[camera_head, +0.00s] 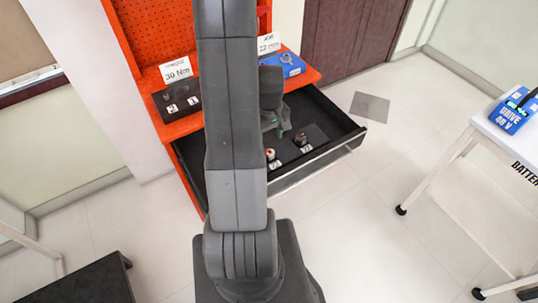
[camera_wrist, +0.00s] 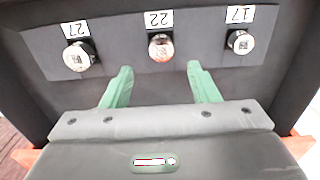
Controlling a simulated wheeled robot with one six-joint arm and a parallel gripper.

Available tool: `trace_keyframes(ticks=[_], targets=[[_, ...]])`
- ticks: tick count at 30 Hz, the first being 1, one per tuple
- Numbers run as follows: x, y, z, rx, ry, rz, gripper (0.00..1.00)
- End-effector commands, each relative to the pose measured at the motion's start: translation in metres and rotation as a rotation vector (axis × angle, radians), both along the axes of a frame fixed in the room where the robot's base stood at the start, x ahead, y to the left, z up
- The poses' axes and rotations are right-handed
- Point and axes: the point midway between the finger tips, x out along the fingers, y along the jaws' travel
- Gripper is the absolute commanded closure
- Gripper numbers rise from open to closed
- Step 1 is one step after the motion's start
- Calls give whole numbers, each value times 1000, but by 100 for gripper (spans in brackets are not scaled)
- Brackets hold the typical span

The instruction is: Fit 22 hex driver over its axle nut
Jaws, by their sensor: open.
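The 22 hex driver (camera_wrist: 160,47) stands in the middle of a dark holder in the wrist view, below an upside-down "22" label. Its round top is pale and reddish. My gripper (camera_wrist: 158,70) is open and empty, with its green fingers apart on either side of the driver's line and short of it in the picture. In the head view my gripper (camera_head: 278,127) hangs over the open drawer (camera_head: 335,115), partly hidden by my arm. Two drivers show in the drawer there; I cannot tell which is the 22. I cannot make out the axle nut in either view.
A 27 driver (camera_wrist: 79,55) and a 17 driver (camera_wrist: 240,42) flank the 22. An orange bench (camera_head: 312,76) carries a black block, a blue tray (camera_head: 283,65) and signs reading "30 Nm" and "22 mm". A white cart (camera_head: 470,165) with a blue drive unit (camera_head: 514,115) stands right.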

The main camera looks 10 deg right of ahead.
Motion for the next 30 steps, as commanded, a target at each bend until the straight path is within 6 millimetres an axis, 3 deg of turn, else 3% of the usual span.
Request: trace_keyframes(ticks=[11,21,30], targets=[[-1,1,-25,0,2,0,45],[-1,2,-63,0,2,0,45],[-1,2,-69,0,0,0,45]])
